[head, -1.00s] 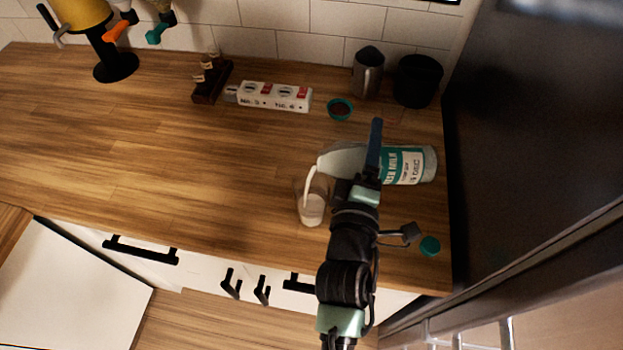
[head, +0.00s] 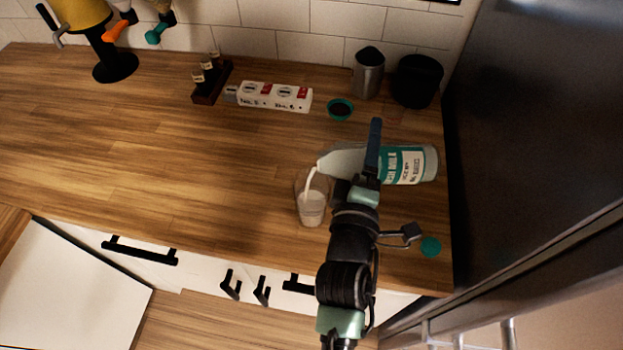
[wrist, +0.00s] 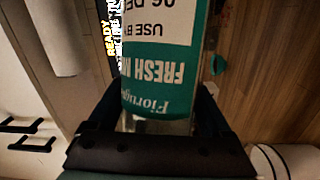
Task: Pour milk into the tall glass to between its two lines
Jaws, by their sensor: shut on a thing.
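My gripper (head: 372,160) is shut on the milk bottle (head: 410,165), a clear bottle with a teal and white label. The bottle is tipped nearly level above the counter, its neck to the left. A white stream runs from its mouth into the tall glass (head: 302,188). The glass stands on the counter left of my gripper, with milk (head: 311,210) in its lower part. I cannot make out its two lines. In the wrist view the bottle's label (wrist: 160,65) fills the middle, between my fingers.
A teal cap (head: 430,246) lies at the right front. A dark tall panel (head: 530,120) borders the right.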

